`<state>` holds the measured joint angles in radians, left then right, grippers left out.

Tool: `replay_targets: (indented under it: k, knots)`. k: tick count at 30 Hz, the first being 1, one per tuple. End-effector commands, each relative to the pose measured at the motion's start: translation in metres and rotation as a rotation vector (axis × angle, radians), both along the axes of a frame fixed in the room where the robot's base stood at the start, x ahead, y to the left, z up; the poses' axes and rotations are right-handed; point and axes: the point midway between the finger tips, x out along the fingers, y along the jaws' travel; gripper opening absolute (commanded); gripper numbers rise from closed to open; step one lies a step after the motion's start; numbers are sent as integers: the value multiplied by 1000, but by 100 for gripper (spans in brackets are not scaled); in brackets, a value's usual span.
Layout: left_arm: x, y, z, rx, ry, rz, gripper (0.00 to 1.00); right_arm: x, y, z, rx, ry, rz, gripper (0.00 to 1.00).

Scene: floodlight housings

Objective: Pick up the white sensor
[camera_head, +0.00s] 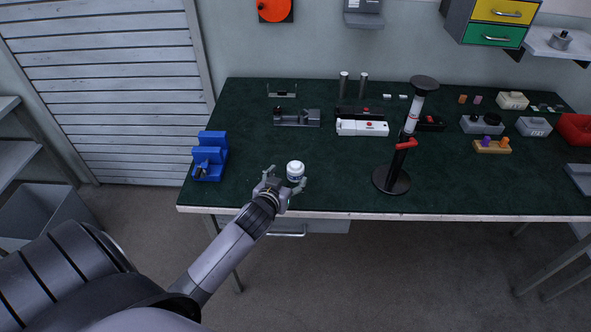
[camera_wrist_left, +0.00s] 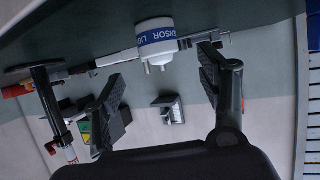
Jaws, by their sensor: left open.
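The white sensor (camera_head: 295,171) is a small white cylinder with a blue band, upright on the dark green worktop near its front edge. My left gripper (camera_head: 285,183) is open right at it, on its front left side, with the fingers spread to either side. In the left wrist view, which is turned upside down, the sensor (camera_wrist_left: 156,42) has lettering on its blue band and two small prongs. It sits ahead of and between the open fingers (camera_wrist_left: 160,75) of my left gripper. I cannot tell whether either finger touches it. My right gripper is not in view.
A black stand (camera_head: 391,181) with a red clamp rises to the right of the sensor. A blue vise (camera_head: 210,157) stands at the left edge of the worktop (camera_head: 250,140). A white device (camera_head: 361,128) and several other parts lie farther back. The worktop around the sensor is clear.

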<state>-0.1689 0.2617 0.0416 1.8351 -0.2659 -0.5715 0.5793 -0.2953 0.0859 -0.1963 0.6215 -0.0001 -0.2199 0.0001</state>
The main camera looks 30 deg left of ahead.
Motion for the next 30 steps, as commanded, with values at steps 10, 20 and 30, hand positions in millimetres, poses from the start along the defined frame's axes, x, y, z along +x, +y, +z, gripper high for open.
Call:
replay_targets:
  k: [10,20,30]
  knots:
    - [30,8,-13,1,0,0,67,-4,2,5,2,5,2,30]
    - [59,16,-27,1,0,1,67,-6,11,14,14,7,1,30]
    - [75,20,-36,2,0,-1,67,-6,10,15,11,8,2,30]
